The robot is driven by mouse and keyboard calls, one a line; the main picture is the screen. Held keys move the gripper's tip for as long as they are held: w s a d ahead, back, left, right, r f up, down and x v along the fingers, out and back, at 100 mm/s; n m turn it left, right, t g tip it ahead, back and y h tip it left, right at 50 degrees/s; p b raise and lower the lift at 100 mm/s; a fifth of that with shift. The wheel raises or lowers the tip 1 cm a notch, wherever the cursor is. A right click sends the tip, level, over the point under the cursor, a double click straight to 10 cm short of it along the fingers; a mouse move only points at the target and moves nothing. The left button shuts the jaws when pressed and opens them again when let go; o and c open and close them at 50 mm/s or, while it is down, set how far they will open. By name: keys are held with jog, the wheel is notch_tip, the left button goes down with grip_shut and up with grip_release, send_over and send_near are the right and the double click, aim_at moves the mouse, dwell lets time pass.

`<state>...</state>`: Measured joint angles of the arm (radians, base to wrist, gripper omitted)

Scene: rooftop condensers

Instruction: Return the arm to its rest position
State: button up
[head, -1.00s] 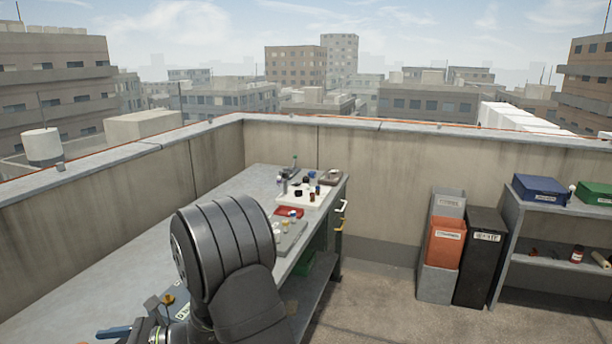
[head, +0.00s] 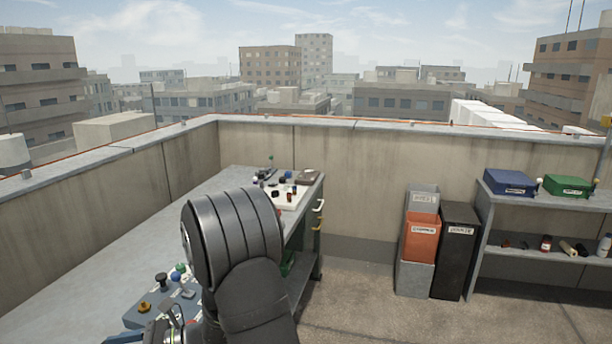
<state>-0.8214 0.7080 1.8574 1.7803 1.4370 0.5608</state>
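My arm's thick dark grey link fills the lower middle of the head view and stands in front of the workbench (head: 110,255). Smaller parts of my arm show at the bottom edge, left of the thick link. My gripper's fingers do not show, so I cannot see whether it holds anything.
A grey-blue tray (head: 140,318) with knobs lies on the bench beside my arm. A white tray (head: 291,198) with small items stands at the bench's far end. Orange (head: 421,243) and black (head: 456,255) bins and a shelf (head: 545,200) stand right. The floor between is clear.

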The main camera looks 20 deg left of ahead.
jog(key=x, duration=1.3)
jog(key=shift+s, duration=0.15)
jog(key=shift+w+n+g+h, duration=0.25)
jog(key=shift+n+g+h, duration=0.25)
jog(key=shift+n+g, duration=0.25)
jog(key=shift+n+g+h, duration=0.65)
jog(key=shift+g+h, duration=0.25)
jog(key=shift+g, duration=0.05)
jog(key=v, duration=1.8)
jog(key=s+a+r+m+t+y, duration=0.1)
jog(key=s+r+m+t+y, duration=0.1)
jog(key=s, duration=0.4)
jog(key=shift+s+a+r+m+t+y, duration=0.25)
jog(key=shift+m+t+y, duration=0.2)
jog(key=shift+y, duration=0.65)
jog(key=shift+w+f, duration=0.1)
